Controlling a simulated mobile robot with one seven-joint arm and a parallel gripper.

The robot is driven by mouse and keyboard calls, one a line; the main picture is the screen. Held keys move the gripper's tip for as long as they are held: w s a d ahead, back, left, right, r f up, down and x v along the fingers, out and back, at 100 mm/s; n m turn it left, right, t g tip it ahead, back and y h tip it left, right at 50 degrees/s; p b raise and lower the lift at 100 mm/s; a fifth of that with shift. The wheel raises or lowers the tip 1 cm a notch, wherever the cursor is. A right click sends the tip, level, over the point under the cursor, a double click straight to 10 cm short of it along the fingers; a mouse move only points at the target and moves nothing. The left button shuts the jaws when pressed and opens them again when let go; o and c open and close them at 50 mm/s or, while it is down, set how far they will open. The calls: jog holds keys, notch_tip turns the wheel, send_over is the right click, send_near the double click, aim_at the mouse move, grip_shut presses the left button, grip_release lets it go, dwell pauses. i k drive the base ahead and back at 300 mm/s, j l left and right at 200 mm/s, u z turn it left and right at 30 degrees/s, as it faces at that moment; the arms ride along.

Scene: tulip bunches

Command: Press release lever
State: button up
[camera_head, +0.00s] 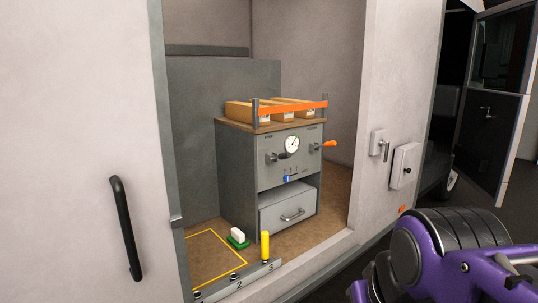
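A grey metal cabinet (242,175) with a wooden top stands inside a recessed bay. Its front carries a round white dial (292,144), a dark-gripped lever (283,156) on the left and an orange-handled lever (329,144) sticking out on the right. A small blue part (287,178) sits below the dial. The labels are too small to read, so I cannot tell which one is the release lever. Purple and black links of my arm show at the lower right, outside the bay. My gripper is not visible.
Wooden boxes (240,111) stand on the cabinet behind an orange rail (290,108). A yellow post (265,246) and a white block on a green base (237,237) are near the numbered sill (240,285). A wall latch (380,145) is right of the opening.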

aim_at(284, 156)
jog(key=i+l+u, duration=0.45)
jog(key=i, duration=0.35)
jog(key=i+l+u, duration=0.4)
jog(key=i+l, duration=0.3)
jog(key=k+j, duration=0.15)
jog(key=k, duration=0.15)
jog(key=k+j, duration=0.2)
jog(key=j+z, duration=0.25)
jog(key=z, duration=0.25)
jog(key=i+l+u, duration=0.5)
jog(key=i+l, duration=0.05)
jog(key=i, duration=0.05)
